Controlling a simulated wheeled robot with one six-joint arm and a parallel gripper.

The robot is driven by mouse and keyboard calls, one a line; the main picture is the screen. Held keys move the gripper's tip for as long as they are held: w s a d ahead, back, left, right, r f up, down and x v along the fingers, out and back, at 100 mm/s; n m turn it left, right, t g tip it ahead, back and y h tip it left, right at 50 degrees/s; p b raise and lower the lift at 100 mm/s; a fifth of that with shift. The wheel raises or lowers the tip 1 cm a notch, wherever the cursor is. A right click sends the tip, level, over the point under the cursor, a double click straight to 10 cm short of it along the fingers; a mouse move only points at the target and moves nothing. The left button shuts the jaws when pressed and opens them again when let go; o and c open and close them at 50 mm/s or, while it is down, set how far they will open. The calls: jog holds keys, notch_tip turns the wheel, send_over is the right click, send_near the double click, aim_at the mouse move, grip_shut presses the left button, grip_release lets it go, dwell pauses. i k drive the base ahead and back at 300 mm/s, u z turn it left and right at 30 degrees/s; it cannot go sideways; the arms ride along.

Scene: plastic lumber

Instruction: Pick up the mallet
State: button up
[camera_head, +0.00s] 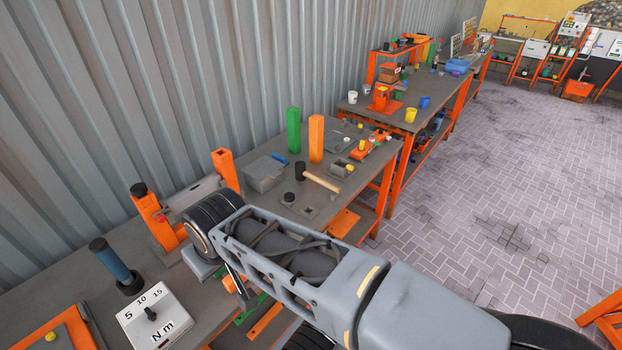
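The mallet (318,180) lies on the grey bench in the middle of the camera_head view. It has a black cylindrical head and a light wooden handle that points to the lower right. My arm reaches across the lower middle of the view, in front of the bench and nearer than the mallet. The gripper itself is not visible in this view. Nothing is seen touching the mallet.
A grey box (264,174), a green post (293,130) and an orange post (316,138) stand around the mallet. A white torque dial box (155,318) sits at lower left. A corrugated wall (130,80) runs behind the benches. Open paved floor (500,200) is at right.

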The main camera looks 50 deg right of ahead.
aim_at(301, 174)
jog(key=k, duration=0.15)
jog(key=z, duration=2.85)
jog(key=i, duration=1.95)
jog(key=u, duration=3.2)
